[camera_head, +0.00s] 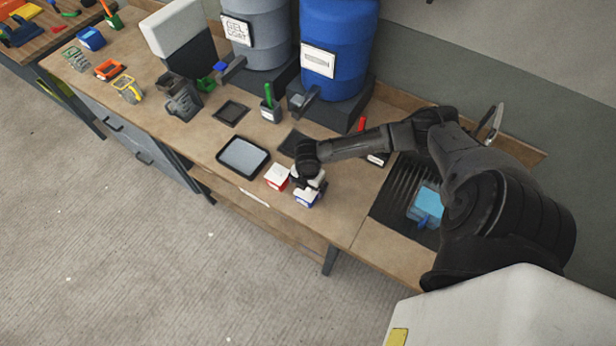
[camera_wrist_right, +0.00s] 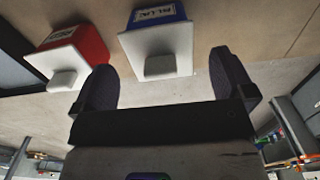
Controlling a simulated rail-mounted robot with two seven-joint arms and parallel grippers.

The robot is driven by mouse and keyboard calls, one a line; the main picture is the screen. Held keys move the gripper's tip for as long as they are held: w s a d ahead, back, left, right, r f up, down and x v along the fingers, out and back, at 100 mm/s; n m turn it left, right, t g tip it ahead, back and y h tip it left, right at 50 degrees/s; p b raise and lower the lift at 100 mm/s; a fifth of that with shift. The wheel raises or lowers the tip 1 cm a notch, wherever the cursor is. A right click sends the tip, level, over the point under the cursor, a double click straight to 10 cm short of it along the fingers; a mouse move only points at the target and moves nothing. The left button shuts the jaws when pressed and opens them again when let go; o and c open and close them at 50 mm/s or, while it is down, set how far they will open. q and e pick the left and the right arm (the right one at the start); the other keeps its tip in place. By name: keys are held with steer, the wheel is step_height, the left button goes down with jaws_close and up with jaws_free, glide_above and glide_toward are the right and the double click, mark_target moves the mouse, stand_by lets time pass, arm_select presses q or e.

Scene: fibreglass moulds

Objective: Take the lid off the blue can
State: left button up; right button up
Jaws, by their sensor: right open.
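The blue can (camera_head: 306,201) stands on the bench near its front edge, partly under my right gripper (camera_head: 308,183) in the head view. In the right wrist view, the blue can (camera_wrist_right: 153,12) has a label, and its white lid (camera_wrist_right: 157,45) with a raised square knob is on it. My right gripper (camera_wrist_right: 163,63) is open and empty; its fingers are on either side of the knob in the picture, and contact cannot be seen. My left gripper is not in view.
A red can (camera_head: 277,178) with a white lid stands just left of the blue can. A black-rimmed tray (camera_head: 243,157) lies further left. A dark ribbed sink area (camera_head: 385,205) with a light blue object (camera_head: 425,205) is to the right. Large grey and blue drums (camera_head: 337,60) stand behind.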

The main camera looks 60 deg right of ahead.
steer(key=shift+f, duration=0.95)
steer(key=shift+c, duration=0.5)
steer(key=c, duration=0.8)
steer(key=shift+r+p, duration=0.5)
steer(key=shift+r+p, duration=2)
steer(key=shift+p, duration=0.1)
